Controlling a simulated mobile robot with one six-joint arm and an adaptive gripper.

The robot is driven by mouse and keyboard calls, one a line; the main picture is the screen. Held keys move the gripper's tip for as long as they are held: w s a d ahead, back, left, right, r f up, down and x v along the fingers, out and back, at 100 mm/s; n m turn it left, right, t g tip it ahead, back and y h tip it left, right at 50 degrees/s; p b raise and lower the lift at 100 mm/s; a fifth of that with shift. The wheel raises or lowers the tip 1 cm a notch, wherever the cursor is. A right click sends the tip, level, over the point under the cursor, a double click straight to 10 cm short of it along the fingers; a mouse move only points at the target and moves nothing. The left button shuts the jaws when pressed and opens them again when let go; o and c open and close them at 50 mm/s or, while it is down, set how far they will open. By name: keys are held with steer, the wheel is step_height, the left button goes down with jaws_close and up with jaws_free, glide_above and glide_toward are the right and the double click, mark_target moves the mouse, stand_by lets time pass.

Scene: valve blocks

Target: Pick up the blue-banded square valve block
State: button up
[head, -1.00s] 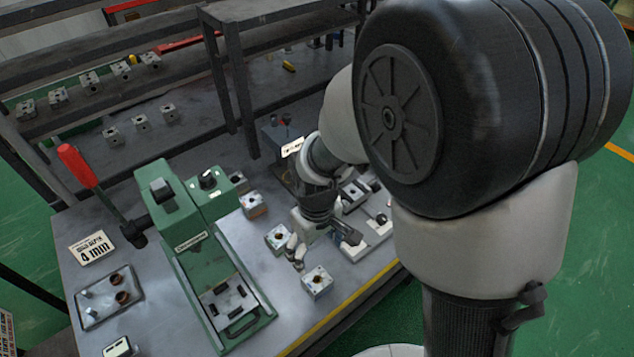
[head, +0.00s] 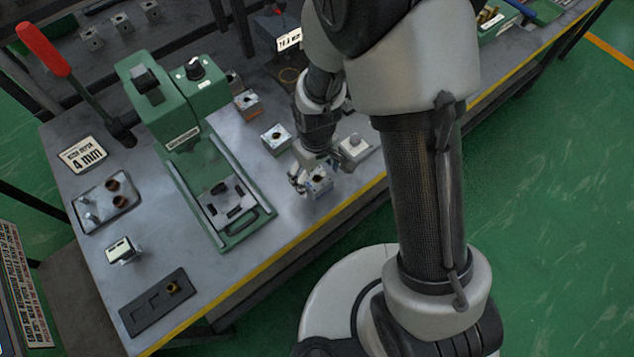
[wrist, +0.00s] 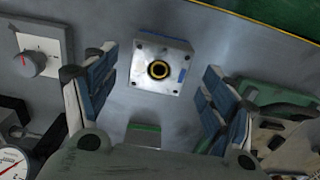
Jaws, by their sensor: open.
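The blue-banded square valve block (head: 318,184) stands on the bench near its yellow front edge. In the wrist view the block (wrist: 160,55) shows a grey top with a dark, brass-ringed round port and a blue band on its right side. My gripper (head: 308,172) is open right at this block and partly covers it in the head view. In the wrist view its two blue-padded fingers (wrist: 160,74) are spread left and right, with the block ahead between their tips. I see clear gaps on both sides and cannot tell the exact height.
A green-banded block (head: 277,139) stands close behind, and an orange-banded one (head: 248,104) stands farther back. A green press (head: 205,170) is to the left. A plate with a red-pointer knob (wrist: 40,60) and a gauge (wrist: 12,165) lie left in the wrist view.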

mark_target(317, 179)
step_height(317, 179, down, 4)
steer(key=shift+f+b, duration=0.1)
steer(key=shift+b, duration=0.7)
steer(key=shift+d, duration=0.1)
steer(key=shift+c, duration=0.2)
steer(key=c, duration=1.5)
